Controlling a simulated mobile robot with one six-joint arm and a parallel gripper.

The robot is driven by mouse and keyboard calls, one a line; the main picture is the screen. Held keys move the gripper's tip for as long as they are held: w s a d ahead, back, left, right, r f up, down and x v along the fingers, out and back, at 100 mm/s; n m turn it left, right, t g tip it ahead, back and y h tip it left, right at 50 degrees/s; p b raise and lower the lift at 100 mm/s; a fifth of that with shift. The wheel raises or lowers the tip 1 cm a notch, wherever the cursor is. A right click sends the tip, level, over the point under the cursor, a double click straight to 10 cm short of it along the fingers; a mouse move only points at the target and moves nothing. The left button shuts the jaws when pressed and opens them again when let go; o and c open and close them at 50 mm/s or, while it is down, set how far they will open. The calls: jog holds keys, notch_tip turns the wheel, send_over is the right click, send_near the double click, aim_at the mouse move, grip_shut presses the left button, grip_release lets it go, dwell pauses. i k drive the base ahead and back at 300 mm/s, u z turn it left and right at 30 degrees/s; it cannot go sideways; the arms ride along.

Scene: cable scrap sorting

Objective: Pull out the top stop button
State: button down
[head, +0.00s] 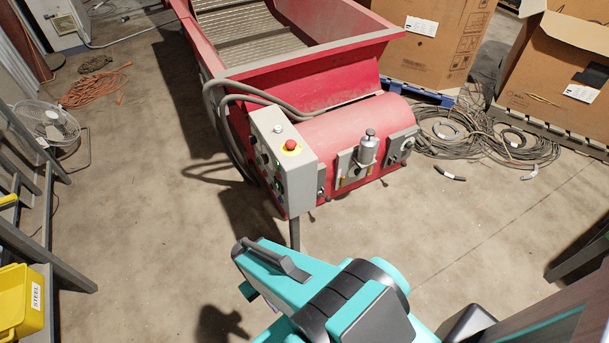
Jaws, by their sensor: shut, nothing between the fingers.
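The top stop button (291,146) is a red mushroom head on a yellow base. It sits on the upper face of a grey control box (298,172) at the front left corner of a red machine. Whether the button is pressed in or out is too small to tell. My teal and black arm reaches in from the bottom right, its visible end in front of and below the box, apart from the button. My gripper's fingers cannot be made out; the arm hides what is beneath it.
A small pale knob (278,129) sits beside the button. Grey hoses (245,98) run behind the box. A grey post (295,233) stands below it. A fan (50,125) and yellow bin (20,303) stand left. Cable coils (450,130) lie right. Floor left of the box is clear.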

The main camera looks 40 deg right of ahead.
aim_at(291, 143)
jog(key=z, duration=0.9)
jog(key=k, duration=0.95)
jog(key=i, duration=0.8)
jog(key=z, duration=0.05)
